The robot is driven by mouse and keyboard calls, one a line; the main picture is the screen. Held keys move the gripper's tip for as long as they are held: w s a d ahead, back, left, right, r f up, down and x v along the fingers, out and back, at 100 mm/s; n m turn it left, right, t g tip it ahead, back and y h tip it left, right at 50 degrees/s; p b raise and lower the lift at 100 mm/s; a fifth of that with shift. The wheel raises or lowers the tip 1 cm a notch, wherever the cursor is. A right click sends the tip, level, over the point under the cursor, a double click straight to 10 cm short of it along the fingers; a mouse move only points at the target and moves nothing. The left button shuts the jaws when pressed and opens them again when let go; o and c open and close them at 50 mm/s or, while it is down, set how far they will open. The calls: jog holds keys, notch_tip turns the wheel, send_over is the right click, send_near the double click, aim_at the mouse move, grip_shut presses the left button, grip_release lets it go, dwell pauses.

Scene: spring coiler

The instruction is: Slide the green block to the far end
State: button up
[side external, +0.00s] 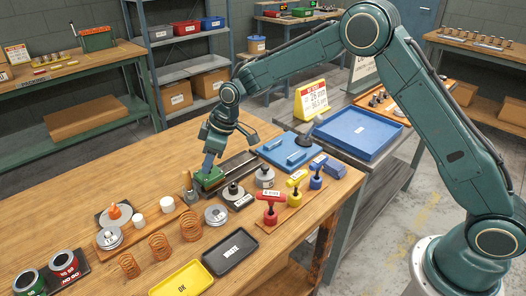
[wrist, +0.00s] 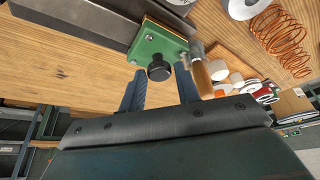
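The green block (side external: 209,181) sits at the lower-left end of a dark rail (side external: 239,163) on the wooden bench; the rail runs away to the upper right. In the wrist view the green block (wrist: 157,47) shows a black round knob (wrist: 159,70) on its near face. My gripper (side external: 211,163) is down at the block. In the wrist view my gripper's two blue fingers (wrist: 159,84) are spread apart, one on each side of the knob, with gaps visible.
A wooden-handled tool (wrist: 201,77) stands close beside the block. A black weight (side external: 233,191) is right of the rail's near end. Blue plates (side external: 286,150) lie beyond. Springs (side external: 159,245) and trays (side external: 182,280) fill the front.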

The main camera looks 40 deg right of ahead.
grip_shut()
jog(key=d, duration=1.3)
jog(key=shift+d, duration=0.15)
jog(key=shift+o, duration=2.2)
grip_release()
jog(key=shift+d, duration=0.1)
jog(key=shift+r, duration=0.15)
jog(key=v, duration=1.3)
jog(key=shift+r, duration=0.25)
jog(key=shift+s+r, duration=0.1)
jog(key=shift+s, duration=0.1)
